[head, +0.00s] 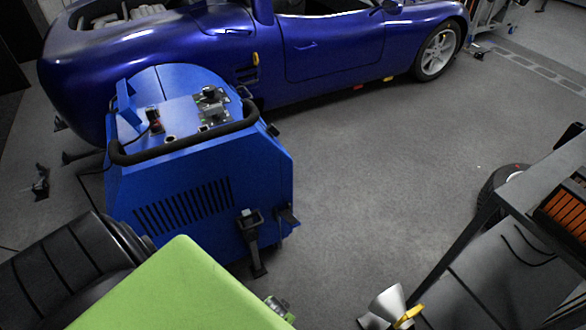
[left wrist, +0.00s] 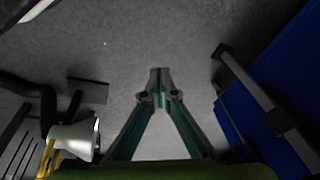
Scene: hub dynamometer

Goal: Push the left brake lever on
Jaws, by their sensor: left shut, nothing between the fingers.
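The blue dynamometer unit (head: 200,190) stands on the floor left of centre in the head view. A black brake lever (head: 250,240) is on its near side, low down toward the right. A second black fitting (head: 287,215) sticks out at its right edge. In the left wrist view a dark bar (left wrist: 248,78) stands beside the blue unit (left wrist: 285,50), on the right. My left gripper (left wrist: 160,75) is shut and empty over the grey floor, apart from the bar. In the head view its end (head: 280,308) shows below the lever, partly hidden by my green arm.
A blue car (head: 320,45) stands behind the unit. A silver cone (head: 387,303) with a yellow part is at the bottom, right of my gripper. A dark table (head: 540,190) with an orange-filled box and a tyre (head: 495,190) are at right. The middle floor is clear.

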